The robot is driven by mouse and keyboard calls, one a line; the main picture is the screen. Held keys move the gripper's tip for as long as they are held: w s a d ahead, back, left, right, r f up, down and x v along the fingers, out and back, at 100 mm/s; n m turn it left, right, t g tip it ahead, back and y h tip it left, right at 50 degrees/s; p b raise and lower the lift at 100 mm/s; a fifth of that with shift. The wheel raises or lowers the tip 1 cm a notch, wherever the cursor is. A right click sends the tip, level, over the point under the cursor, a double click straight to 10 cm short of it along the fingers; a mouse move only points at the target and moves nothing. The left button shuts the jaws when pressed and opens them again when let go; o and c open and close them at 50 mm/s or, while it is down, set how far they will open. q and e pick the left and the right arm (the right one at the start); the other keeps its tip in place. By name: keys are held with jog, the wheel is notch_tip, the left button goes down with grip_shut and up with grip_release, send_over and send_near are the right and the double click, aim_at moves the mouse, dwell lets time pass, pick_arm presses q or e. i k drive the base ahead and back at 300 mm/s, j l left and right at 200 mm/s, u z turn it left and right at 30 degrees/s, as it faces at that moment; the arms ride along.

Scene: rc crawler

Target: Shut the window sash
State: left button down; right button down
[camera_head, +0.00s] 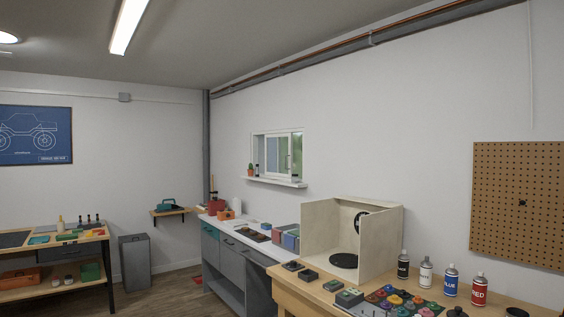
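The window (278,156) is small, with a white frame, and is set in the far part of the right-hand wall above the grey cabinets. Its sash (284,154) shows as a white-framed pane, with green visible through the glass on the right. At this distance I cannot tell how far the sash stands open. A white sill (275,181) juts out below it, with a small potted cactus (251,170) at its left end and small dark items. Neither of my grippers is in view.
Grey cabinets (233,258) with a cluttered white top stand below the window. A wooden workbench (318,291) with a plywood booth (385,237) and spray cans is nearer on the right. A grey bin (135,262) and another bench (50,256) are left. Wooden floor between is clear.

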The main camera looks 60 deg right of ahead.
aim_at(290, 135)
jog(key=z, duration=2.05)
jog(key=i+j+u, duration=0.3)
jog(key=i, duration=0.2)
jog(key=i+j+u, duration=0.2)
jog(key=i+u, duration=0.15)
jog(key=i, duration=0.2)
jog(key=i+u, duration=0.3)
jog(key=i, duration=0.9)
jog(key=i+j+z, duration=0.1)
jog(key=i, duration=0.6)
jog(key=i+j+z, duration=0.1)
jog(key=i, duration=0.55)
